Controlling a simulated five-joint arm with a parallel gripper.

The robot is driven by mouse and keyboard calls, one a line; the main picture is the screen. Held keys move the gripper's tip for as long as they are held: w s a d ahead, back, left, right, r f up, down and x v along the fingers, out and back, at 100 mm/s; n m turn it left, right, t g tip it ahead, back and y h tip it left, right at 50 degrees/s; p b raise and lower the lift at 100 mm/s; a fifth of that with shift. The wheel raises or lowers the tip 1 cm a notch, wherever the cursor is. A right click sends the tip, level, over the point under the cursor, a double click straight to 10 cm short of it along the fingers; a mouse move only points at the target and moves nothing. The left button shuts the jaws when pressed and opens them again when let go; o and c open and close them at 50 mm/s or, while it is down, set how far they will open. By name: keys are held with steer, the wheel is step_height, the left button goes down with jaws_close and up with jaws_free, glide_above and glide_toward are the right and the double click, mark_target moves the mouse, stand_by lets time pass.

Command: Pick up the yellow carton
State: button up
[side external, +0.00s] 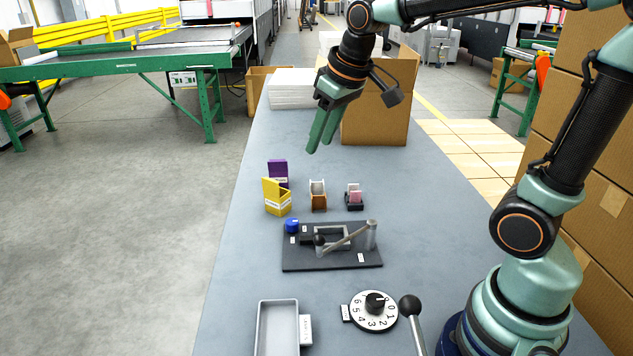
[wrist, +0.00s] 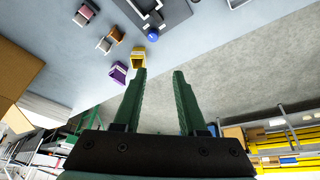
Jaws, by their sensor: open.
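The yellow carton (side external: 277,198) stands on the grey-blue table, left of the middle, in front of a purple carton (side external: 279,172). In the wrist view the yellow carton (wrist: 138,58) lies just beyond the left fingertip, with the purple carton (wrist: 119,72) to its left. My gripper (side external: 320,134) is open and empty. It hangs above the table, behind and to the right of the yellow carton, and is apart from it. The green fingers also show in the wrist view (wrist: 160,72), with a clear gap between them.
A brown-and-white holder (side external: 318,196) and a dark holder with a pink block (side external: 355,197) stand right of the cartons. A black fixture plate (side external: 330,262) with a lever, a grey tray (side external: 277,330) and a numbered dial (side external: 374,311) are nearer. A cardboard box (side external: 375,120) stands behind.

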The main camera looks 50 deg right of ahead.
steer(key=w+d+f+g, duration=0.15)
steer(key=w+f, duration=0.35)
steer(key=w, duration=0.7)
steer(key=n+g, duration=0.1)
glide_toward(273, 196)
steer(key=f, duration=0.4)
steer(key=w+f, duration=0.1)
steer(key=f, duration=0.3)
steer(key=w+f, duration=0.1)
steer(key=f, duration=0.3)
steer(key=shift+w+d+f, duration=0.1)
steer(key=shift+d+f, duration=0.1)
steer(key=shift+f, duration=0.1)
steer(key=shift+c, duration=0.3)
